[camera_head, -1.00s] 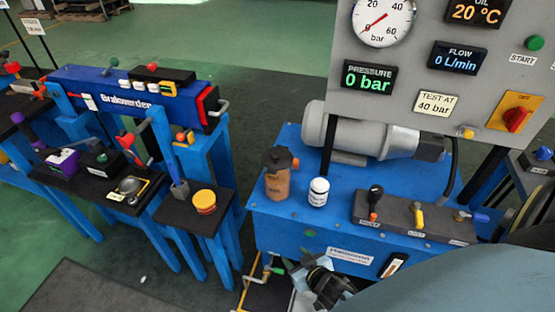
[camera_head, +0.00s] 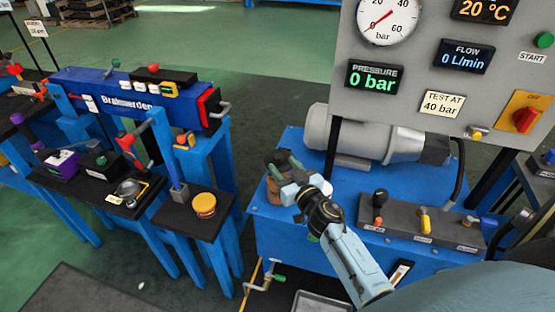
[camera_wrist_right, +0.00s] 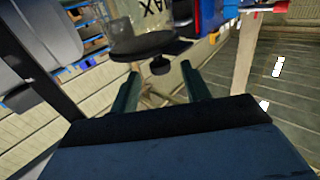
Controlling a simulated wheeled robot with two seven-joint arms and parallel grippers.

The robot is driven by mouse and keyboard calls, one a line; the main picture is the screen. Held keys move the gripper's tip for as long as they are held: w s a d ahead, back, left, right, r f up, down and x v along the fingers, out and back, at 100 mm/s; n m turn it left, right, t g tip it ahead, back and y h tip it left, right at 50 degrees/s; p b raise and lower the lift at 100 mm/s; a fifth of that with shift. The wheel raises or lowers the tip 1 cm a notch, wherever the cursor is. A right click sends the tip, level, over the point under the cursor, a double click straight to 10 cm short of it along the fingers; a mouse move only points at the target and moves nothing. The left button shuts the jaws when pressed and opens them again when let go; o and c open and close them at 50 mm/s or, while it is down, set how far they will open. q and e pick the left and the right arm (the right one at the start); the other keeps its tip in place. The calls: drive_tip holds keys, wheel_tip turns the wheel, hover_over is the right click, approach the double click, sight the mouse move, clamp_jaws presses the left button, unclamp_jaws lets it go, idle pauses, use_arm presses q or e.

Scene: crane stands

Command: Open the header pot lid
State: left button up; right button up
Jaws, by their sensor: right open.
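The header pot (camera_head: 273,190) is a brown pot with a dark lid (camera_head: 276,157), standing on the near left part of the blue power unit. My right gripper (camera_head: 292,184) is beside it and partly hides it in the head view. In the right wrist view the pot (camera_wrist_right: 140,18) shows upside down, with part of a dark label on its clear wall. Its black lid (camera_wrist_right: 142,48) is on it, with a small round knob (camera_wrist_right: 160,66). My right gripper (camera_wrist_right: 160,88) is open, its two fingers apart with the knob just beyond the gap between their tips. My left gripper is not in view.
A grey motor (camera_head: 370,139) lies behind the pot. A valve block with levers (camera_head: 420,222) is to the right, below the gauge panel (camera_head: 420,85).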

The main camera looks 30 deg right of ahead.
sight(279, 160)
drive_tip(key=w, duration=0.3)
drive_tip(key=shift+w+d+f+b, duration=0.1)
drive_tip(key=shift+w+d+b, duration=0.05)
drive_tip(key=shift+w+b, duration=0.2)
drive_tip(key=shift+w, duration=0.4)
drive_tip(key=c, duration=0.7)
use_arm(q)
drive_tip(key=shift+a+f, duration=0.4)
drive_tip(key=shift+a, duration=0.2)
use_arm(e)
clamp_jaws()
